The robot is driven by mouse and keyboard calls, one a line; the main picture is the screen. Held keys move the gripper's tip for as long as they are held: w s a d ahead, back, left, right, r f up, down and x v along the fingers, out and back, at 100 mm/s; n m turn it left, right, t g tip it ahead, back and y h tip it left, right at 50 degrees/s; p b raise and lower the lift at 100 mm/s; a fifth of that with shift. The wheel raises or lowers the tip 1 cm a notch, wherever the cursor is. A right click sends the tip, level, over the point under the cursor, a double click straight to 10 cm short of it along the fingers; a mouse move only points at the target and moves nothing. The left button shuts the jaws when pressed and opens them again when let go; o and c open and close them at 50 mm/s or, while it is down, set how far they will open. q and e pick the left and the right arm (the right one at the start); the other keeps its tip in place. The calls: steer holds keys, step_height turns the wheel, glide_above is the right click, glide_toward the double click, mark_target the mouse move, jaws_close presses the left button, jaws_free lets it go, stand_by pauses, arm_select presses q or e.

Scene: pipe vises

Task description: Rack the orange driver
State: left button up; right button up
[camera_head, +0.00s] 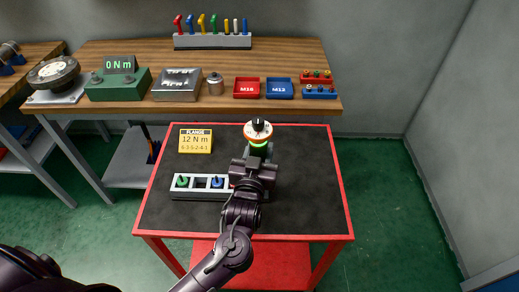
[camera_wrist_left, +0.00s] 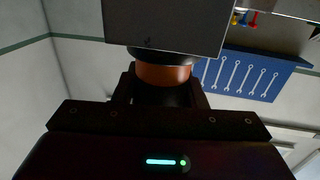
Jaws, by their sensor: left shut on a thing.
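My left gripper (camera_head: 258,155) is above the black-topped cart, shut on an orange, dark-ended piece, seen as an orange band (camera_wrist_left: 163,74) between the fingers in the left wrist view. I take it for the orange driver. In the head view a round white disc with an orange rim and dark knob (camera_head: 258,129) shows at the gripper's tip, with a green glow below it. A pale rack (camera_head: 199,194) on the cart holds a green-topped piece (camera_head: 182,181) and a blue-topped piece (camera_head: 217,182), with a dark gap between. My arm hides the rack's right part. My right gripper is out of view.
A yellow sign (camera_head: 195,141) reading 12 N m lies on the cart (camera_head: 310,190). The wooden bench (camera_head: 300,60) behind bears a grey rack (camera_head: 212,41) of coloured tools, a green meter (camera_head: 118,86), and red (camera_head: 247,88) and blue (camera_head: 280,88) trays. The cart's right side is clear.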

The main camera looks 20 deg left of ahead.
arm_select(q)
steer(key=o, duration=1.3)
steer(key=shift+o, duration=0.3)
steer(key=shift+f, duration=0.2)
steer(key=s+b, duration=0.1)
steer(key=s, duration=0.6)
steer(key=shift+s+d+r+b, duration=0.25)
steer(key=shift+s+d+b, duration=0.1)
steer(key=shift+s+d, duration=0.1)
